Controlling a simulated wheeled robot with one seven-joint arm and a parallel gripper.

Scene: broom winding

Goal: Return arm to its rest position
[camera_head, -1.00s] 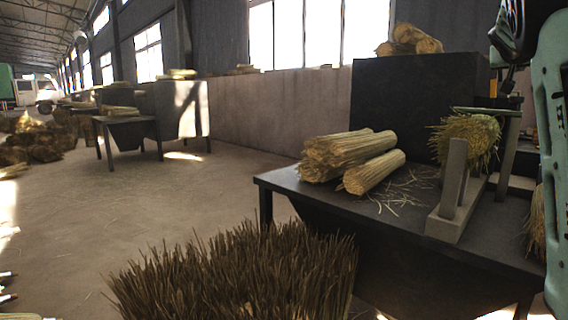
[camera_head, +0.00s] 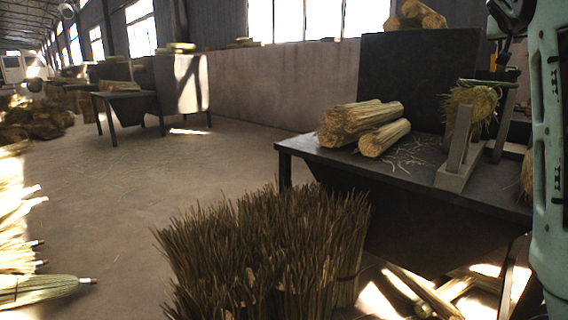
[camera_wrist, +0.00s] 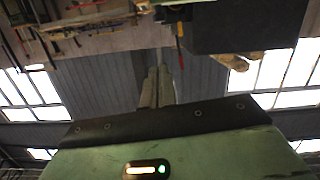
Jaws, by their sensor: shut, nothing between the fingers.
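My gripper (camera_wrist: 157,82) shows in the wrist view as two grey fingers pressed together, shut and empty. Its dark mount and my pale green wrist housing fill the lower part of that view. Nothing touches the fingers; wall and windows lie behind them. In the head view, my pale green arm (camera_head: 548,160) stands upright along the right edge, partly cut off. The fingers cannot be made out there.
A dark workbench (camera_head: 430,185) on the right carries straw bundles (camera_head: 362,125) and a stand (camera_head: 462,160) with a straw broom head (camera_head: 470,105). A large bristle bundle (camera_head: 265,250) stands in front. Brooms (camera_head: 40,290) lie at left. Open floor (camera_head: 190,170) lies mid-left.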

